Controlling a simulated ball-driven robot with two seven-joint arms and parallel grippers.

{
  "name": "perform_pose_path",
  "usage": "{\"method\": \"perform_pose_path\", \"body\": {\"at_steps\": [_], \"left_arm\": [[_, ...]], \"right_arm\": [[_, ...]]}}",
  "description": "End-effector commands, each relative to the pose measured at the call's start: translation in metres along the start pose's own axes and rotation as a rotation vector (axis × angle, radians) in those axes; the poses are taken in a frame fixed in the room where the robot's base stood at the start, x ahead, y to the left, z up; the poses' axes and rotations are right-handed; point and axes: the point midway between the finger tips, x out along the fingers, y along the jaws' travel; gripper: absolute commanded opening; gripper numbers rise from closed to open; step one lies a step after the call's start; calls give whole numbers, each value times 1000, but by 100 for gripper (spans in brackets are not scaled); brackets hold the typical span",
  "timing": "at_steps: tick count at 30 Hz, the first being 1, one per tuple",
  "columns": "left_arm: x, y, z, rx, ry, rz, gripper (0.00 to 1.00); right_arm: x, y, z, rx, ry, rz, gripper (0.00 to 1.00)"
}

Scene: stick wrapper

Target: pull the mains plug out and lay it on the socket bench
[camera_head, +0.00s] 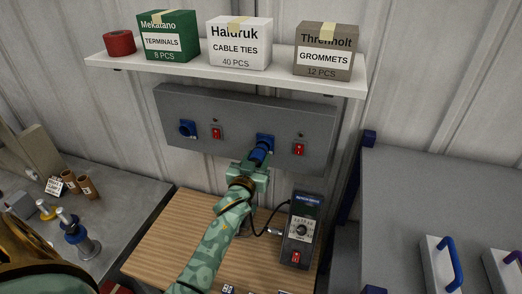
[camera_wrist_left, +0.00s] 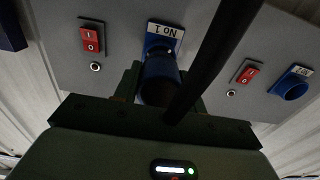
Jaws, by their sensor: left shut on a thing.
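The blue mains plug (camera_head: 260,153) is at the right-hand blue socket (camera_head: 265,139) on the grey wall panel. In the left wrist view the plug (camera_wrist_left: 160,82) sits against the socket labelled NO 1 (camera_wrist_left: 164,32); I cannot tell whether it is fully seated. My left gripper (camera_head: 256,163) is shut on the plug, its fingers (camera_wrist_left: 160,92) on both sides. A black cable (camera_wrist_left: 215,60) crosses in front of the plug in the wrist view. The wooden socket bench (camera_head: 165,235) lies below the panel. My right gripper is not in view.
Red switches (camera_head: 216,133) (camera_head: 299,149) and a second blue socket (camera_head: 187,129) are on the panel. A shelf (camera_head: 225,73) with boxes hangs above. A black dial unit (camera_head: 303,230) stands on the bench's right side; the left part is clear.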

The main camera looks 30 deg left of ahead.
Motion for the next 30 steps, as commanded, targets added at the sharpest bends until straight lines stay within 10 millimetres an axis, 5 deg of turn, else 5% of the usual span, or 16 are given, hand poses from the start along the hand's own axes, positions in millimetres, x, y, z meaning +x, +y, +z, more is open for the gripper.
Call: {"method": "perform_pose_path", "body": {"at_steps": [13,30], "left_arm": [[-2,0,0,-1,0,0,14],[-39,0,-1,-1,0,-1,14]], "right_arm": [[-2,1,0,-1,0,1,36],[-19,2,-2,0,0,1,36]]}}
